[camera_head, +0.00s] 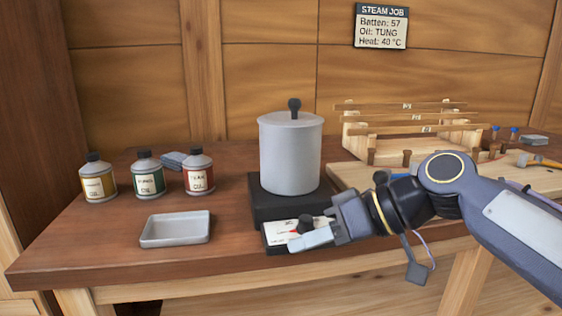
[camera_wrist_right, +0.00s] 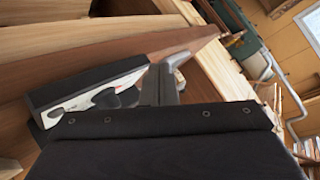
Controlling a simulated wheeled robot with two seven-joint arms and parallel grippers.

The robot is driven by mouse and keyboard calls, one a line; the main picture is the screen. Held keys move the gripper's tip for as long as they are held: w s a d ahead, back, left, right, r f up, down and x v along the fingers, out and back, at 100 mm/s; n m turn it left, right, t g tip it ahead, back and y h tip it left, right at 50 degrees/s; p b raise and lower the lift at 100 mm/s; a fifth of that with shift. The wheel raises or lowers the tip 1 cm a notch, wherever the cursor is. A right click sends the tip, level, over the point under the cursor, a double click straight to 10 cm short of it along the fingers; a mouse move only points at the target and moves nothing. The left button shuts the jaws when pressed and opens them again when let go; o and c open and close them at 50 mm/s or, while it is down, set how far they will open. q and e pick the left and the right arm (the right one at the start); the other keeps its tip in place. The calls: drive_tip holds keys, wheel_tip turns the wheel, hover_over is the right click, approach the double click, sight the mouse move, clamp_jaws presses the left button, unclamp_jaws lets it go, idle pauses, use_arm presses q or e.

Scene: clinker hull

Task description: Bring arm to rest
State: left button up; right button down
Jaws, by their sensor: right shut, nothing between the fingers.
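My right gripper (camera_head: 308,240) is at the front edge of the workbench, its shut fingers close by the control panel of the black heater (camera_head: 270,207). Nothing shows between the fingers. In the head view the panel's dark knob (camera_head: 305,223) is just behind the fingertips; I cannot tell whether they touch it. The right wrist view shows the gripper (camera_wrist_right: 160,85) beside the white panel and its black knob (camera_wrist_right: 106,98). My right arm reaches in from the right. My left gripper is not in view.
A lidded grey pot (camera_head: 290,155) stands on the heater. Several oil bottles (camera_head: 148,178) and a white tray (camera_head: 175,229) are on the left. A wooden board with a batten rack (camera_head: 410,125) is at the right, near my arm. A sign (camera_head: 381,26) hangs on the wall.

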drive_tip(key=s+d+f+m+t+h, duration=0.1)
drive_tip(key=s+d+f+m+h, duration=0.2)
drive_tip(key=s+d+f, duration=0.4)
drive_tip(key=s+d+f+m+t+h, duration=0.15)
drive_tip(key=s+d+f+m, duration=0.25)
drive_tip(key=f, duration=0.5)
drive_tip(key=s+d+f+m+t+h, duration=0.1)
drive_tip(key=s+d+f+m+h, duration=0.2)
drive_tip(key=s+d+f, duration=0.4)
wheel_tip(320, 180, up, 31)
drive_tip(key=w+a+p, duration=0.1)
drive_tip(key=p, duration=3)
drive_tip(key=shift+w+a+f+p, duration=0.2)
drive_tip(key=shift+w+p, duration=0.1)
drive_tip(key=shift+p, duration=0.1)
